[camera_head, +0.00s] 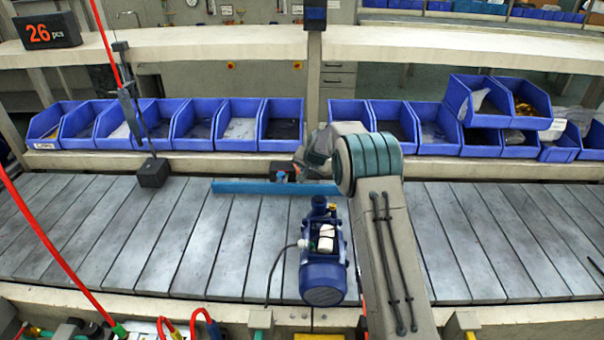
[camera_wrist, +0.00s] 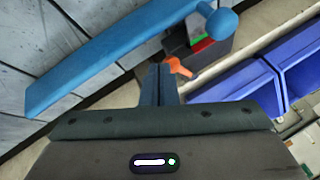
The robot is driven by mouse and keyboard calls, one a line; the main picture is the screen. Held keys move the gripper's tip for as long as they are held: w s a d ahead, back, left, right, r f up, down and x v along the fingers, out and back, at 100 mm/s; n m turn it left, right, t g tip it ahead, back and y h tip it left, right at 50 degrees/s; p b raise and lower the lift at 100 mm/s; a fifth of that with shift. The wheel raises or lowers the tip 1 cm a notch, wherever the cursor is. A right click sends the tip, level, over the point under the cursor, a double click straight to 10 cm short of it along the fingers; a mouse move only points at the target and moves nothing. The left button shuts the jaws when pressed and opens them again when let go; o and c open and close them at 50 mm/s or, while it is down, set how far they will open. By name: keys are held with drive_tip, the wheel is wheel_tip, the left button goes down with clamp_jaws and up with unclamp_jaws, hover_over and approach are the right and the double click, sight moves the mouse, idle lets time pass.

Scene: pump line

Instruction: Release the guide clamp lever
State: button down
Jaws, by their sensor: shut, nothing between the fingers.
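The guide clamp lever (camera_wrist: 180,68) is a small orange handle in the wrist view, sticking out from a dark clamp block (camera_wrist: 196,28) with a green and red marking. A blue guide rail (camera_wrist: 95,58) runs past the block, and a round blue knob (camera_wrist: 222,23) is beside it. In the head view the rail (camera_head: 235,187) lies along the far side of the conveyor, and the block (camera_head: 290,178) is at its back edge. My gripper (camera_wrist: 161,68) is shut and empty, its fingertips just left of the lever; I cannot tell whether they touch.
A blue pump (camera_head: 323,275) with a cable stands on the slatted conveyor (camera_head: 110,235), close left of my arm. Blue bins (camera_head: 238,132) line the shelf behind. A black block on a rod (camera_head: 153,173) stands to the left. The slats at right are mostly clear.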

drive_tip(key=d, duration=0.1)
drive_tip(key=s+d+b, duration=0.1)
drive_tip(key=d, duration=0.1)
drive_tip(key=shift+s+d+r, duration=0.1)
drive_tip(key=shift+s+r, duration=0.2)
drive_tip(key=shift+r, duration=0.05)
drive_tip(key=b+v, duration=0.2)
drive_tip(key=v, duration=0.7)
drive_tip(key=n+y+b, duration=0.2)
drive_tip(key=n+b, duration=0.1)
drive_tip(key=b, duration=0.1)
approach(321, 184)
drive_tip(key=w+a+f, duration=0.2)
drive_tip(key=w, duration=0.1)
drive_tip(key=w+a+f, duration=0.1)
drive_tip(key=w+f, duration=0.1)
drive_tip(key=shift+w+a, duration=0.25)
drive_tip(key=shift+a, duration=0.15)
drive_tip(key=a, duration=0.1)
drive_tip(key=w+a+p, duration=0.1)
drive_tip(key=a, duration=0.1)
drive_tip(key=shift+w+p, duration=0.1)
drive_tip(key=shift+p, duration=0.2)
drive_tip(key=shift+w+a, duration=0.15)
drive_tip(key=shift+a, duration=0.4)
